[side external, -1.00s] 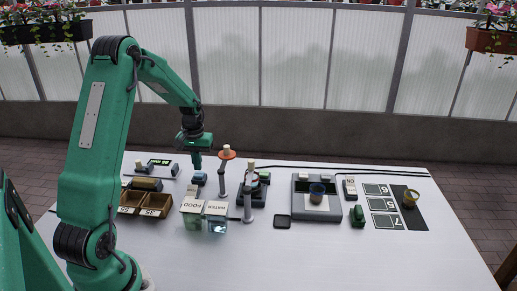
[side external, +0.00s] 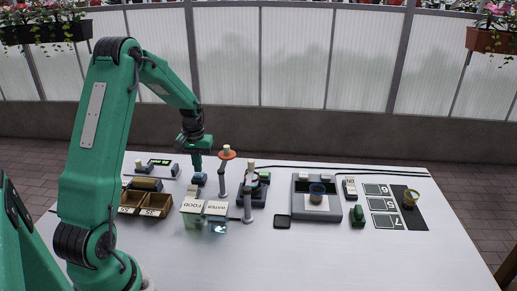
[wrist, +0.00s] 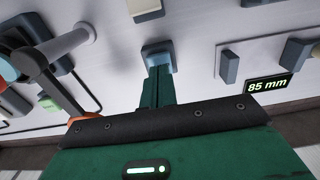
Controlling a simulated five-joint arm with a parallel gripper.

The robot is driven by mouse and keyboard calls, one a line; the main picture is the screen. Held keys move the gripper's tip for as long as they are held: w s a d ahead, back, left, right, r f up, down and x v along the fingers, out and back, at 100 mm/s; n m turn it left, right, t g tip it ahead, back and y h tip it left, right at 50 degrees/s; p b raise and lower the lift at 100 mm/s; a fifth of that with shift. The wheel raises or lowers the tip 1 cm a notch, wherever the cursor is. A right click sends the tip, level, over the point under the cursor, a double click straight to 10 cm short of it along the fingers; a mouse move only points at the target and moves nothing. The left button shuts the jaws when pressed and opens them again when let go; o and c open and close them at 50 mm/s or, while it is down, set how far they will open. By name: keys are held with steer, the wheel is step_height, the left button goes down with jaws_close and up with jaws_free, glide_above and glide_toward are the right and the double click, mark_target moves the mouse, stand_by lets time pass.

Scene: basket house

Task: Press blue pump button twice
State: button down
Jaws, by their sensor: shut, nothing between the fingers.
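The blue pump button (side external: 199,180) stands on the white table, left of the post with the orange disc. My gripper (side external: 197,172) points straight down over it, fingers shut and empty. The fingertips meet the top of the button in the side view, or are very close to it. In the wrist view the blue button (wrist: 157,50) shows just beyond the ends of the green fingers (wrist: 160,72). The fingers hide part of its top, so I cannot tell how far it is pressed.
The post with the orange disc (side external: 227,155) stands close on the right. FOOD (side external: 192,205) and WATER (side external: 217,208) containers stand in front. Wooden bins (side external: 155,203) lie to the left. A display reading 85 mm (wrist: 268,85) is near the button. The front right table is clear.

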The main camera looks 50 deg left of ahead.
steer(key=shift+f, duration=0.8)
steer(key=shift+r, duration=1.15)
steer(key=shift+r, duration=0.1)
stand_by(0.7)
step_height(320, 180, up, 6)
steer(key=shift+f, duration=0.1)
stand_by(0.7)
